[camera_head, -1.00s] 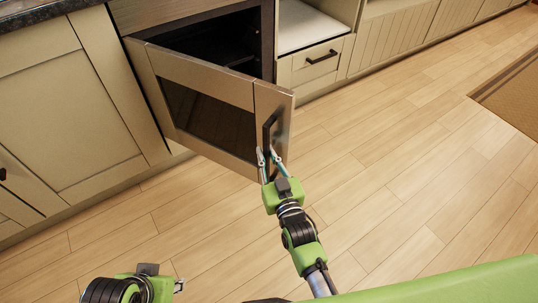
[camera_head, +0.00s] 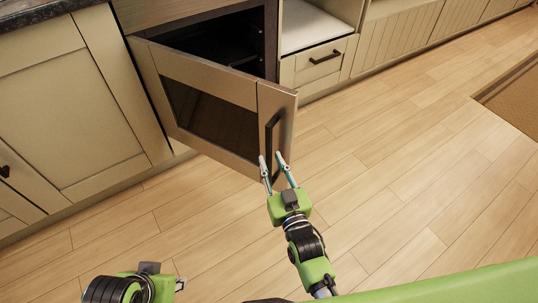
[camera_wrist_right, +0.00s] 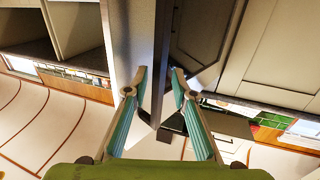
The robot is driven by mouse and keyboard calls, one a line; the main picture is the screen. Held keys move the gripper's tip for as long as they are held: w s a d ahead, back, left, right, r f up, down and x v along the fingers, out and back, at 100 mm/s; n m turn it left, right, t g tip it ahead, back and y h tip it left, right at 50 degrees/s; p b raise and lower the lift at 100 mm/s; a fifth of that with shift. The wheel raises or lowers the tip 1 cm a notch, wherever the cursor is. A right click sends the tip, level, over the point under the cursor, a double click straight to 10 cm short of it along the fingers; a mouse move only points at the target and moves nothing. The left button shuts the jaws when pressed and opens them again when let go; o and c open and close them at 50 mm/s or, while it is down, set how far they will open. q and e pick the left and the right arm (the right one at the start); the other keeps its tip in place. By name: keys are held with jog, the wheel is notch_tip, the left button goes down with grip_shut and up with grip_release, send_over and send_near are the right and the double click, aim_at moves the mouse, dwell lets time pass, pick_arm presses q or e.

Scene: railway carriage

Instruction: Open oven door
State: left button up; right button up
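The oven door (camera_head: 207,118), a metal-framed panel with a dark window, stands partly open, swung out from its left side. The dark oven cavity (camera_head: 225,42) shows behind it. A dark vertical handle (camera_head: 273,140) is on the door's free right end.
Cream cabinets (camera_head: 70,105) stand left of the oven. A drawer (camera_head: 321,62) under an open white shelf (camera_head: 308,28) is to its right. The wooden floor (camera_head: 400,170) is clear around the door. A brown mat (camera_head: 515,95) lies at the far right.

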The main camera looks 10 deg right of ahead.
jog(key=s+d, duration=0.1)
jog(key=s, duration=0.7)
jog(key=shift+s+d, duration=0.25)
jog(key=shift+s, duration=0.05)
